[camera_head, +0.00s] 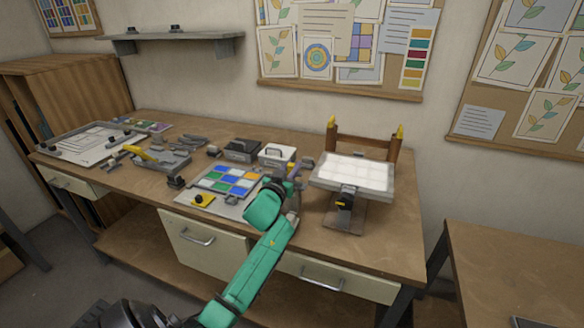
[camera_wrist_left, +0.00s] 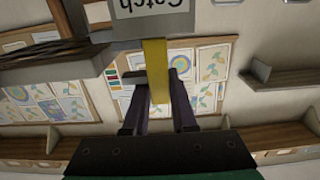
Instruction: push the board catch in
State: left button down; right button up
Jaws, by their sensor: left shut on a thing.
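The light-coloured board (camera_head: 355,172) rests tilted on a stand at the right of the workbench. My left gripper (camera_head: 296,171) is at the left of the board. In the left wrist view, its two dark fingers (camera_wrist_left: 157,85) are on either side of a yellow bar (camera_wrist_left: 155,60), shut on it. The bar meets a grey block labelled "Catch" (camera_wrist_left: 150,22), seen upside down and cut off by the top edge. In the head view the yellow bar is hidden or too small to make out. My right gripper is not in view.
A palette of coloured glass squares (camera_head: 228,182) lies left of my left arm. A dark box (camera_head: 240,150) and a white box (camera_head: 276,156) stand behind. Two yellow-tipped posts (camera_head: 394,148) rise behind the board. The bench's right front corner is clear.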

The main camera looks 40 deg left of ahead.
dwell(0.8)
pick_arm(q)
jog(key=d, duration=0.1)
jog(key=w+d+b, duration=0.1)
jog(key=d, duration=0.1)
jog(key=shift+w+d+f, duration=0.1)
jog(key=shift+d, duration=0.15)
jog(key=c, duration=0.8)
grip_release()
jog(key=shift+c, duration=0.2)
jog(key=shift+o, duration=0.6)
jog(key=shift+d, duration=0.25)
jog(key=shift+a, duration=0.1)
